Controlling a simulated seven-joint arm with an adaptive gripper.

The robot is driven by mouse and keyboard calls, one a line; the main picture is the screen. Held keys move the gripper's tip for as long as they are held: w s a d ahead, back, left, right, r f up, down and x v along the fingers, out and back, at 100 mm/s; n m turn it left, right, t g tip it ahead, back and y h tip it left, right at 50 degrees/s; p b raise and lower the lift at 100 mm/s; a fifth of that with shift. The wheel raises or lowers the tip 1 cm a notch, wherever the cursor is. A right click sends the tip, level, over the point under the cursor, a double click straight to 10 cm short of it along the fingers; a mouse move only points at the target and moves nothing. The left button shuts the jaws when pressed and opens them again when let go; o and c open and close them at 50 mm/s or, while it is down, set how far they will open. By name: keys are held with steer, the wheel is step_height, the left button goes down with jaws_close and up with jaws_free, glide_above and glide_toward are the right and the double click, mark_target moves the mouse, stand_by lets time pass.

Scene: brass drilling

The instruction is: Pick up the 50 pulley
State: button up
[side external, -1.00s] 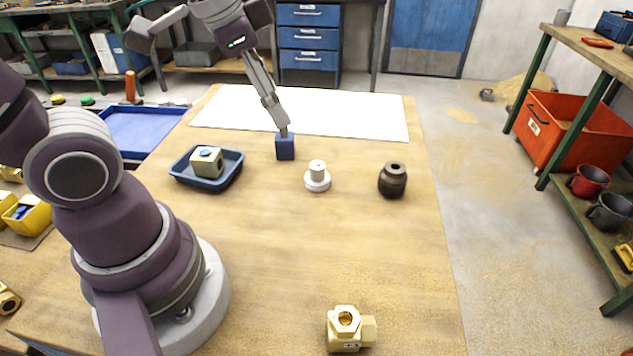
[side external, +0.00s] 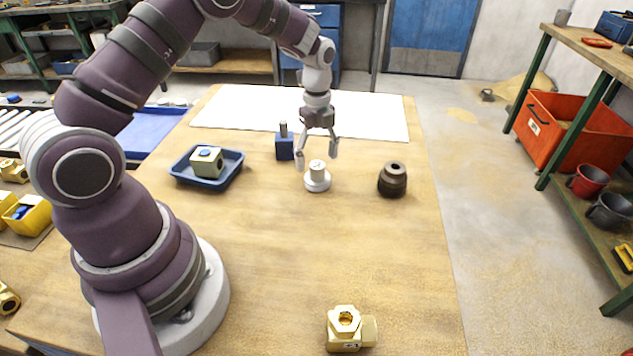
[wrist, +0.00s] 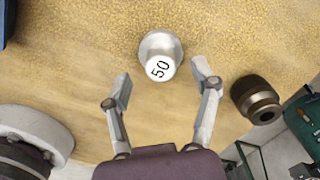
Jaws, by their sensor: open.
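The 50 pulley (side external: 318,180) is a white stepped piece, a narrow hub on a wider round flange, standing upright on the wooden table. In the wrist view the pulley (wrist: 160,54) shows a black "50" on its top. My gripper (side external: 317,160) is open and points down just above and behind the pulley, with fingers spread to either side of its hub in the side view. In the wrist view my gripper (wrist: 161,88) has its fingertips just short of the pulley, with nothing between them.
A dark brown cylinder (side external: 392,180) stands right of the pulley. A blue block with a grey peg (side external: 284,146) stands to the left behind it. A blue tray (side external: 229,178) holds a brass block (side external: 206,162). A brass fitting (side external: 345,330) sits at the front. The table's middle is clear.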

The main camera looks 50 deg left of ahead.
step_height(320, 180, down, 3)
steer(key=shift+r, duration=0.1)
steer(key=shift+c, duration=0.3)
jaws_close()
